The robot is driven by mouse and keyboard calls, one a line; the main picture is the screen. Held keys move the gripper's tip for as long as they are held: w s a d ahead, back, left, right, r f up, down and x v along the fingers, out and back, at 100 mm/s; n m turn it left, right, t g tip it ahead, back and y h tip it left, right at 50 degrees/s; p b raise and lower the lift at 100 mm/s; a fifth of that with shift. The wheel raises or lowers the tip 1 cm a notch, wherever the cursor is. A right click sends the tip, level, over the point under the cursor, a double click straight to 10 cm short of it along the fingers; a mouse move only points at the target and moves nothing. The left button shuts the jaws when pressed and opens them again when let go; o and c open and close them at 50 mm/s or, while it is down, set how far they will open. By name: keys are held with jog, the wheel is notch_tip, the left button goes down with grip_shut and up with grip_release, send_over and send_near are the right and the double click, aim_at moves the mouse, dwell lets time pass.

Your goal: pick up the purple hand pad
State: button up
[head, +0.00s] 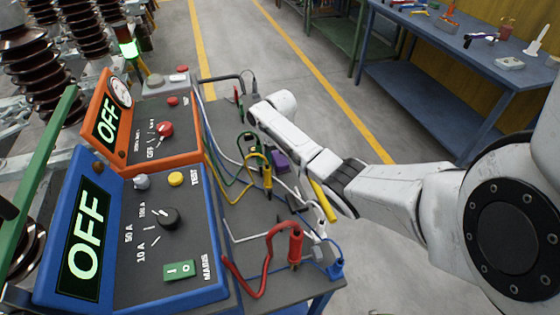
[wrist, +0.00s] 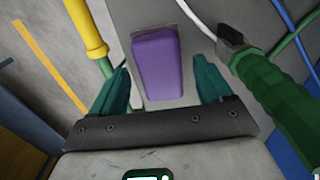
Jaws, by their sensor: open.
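The purple hand pad (wrist: 157,65) lies on a grey surface in the wrist view, a rounded block standing lengthwise between my fingers. In the head view the pad (head: 280,162) shows as a small purple patch on the grey bench top, beside my arm and among cables. My gripper (wrist: 165,72) is open, with one teal finger on each side of the pad's near part. I see a gap on both sides, and nothing is held. Whether the fingertips are down at the pad's height, I cannot tell. In the head view I cannot make out the fingers.
A green-handled clamp (wrist: 275,98) lies close right of my gripper, and a yellow one (wrist: 87,28) is at upper left. In the head view, a red clamp (head: 295,246) and cables crowd the bench. Blue (head: 146,290) and orange (head: 150,163) control boxes stand left.

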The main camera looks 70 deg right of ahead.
jog(key=shift+f, duration=0.7)
jog(key=shift+c, duration=0.4)
jog(key=c, duration=0.9)
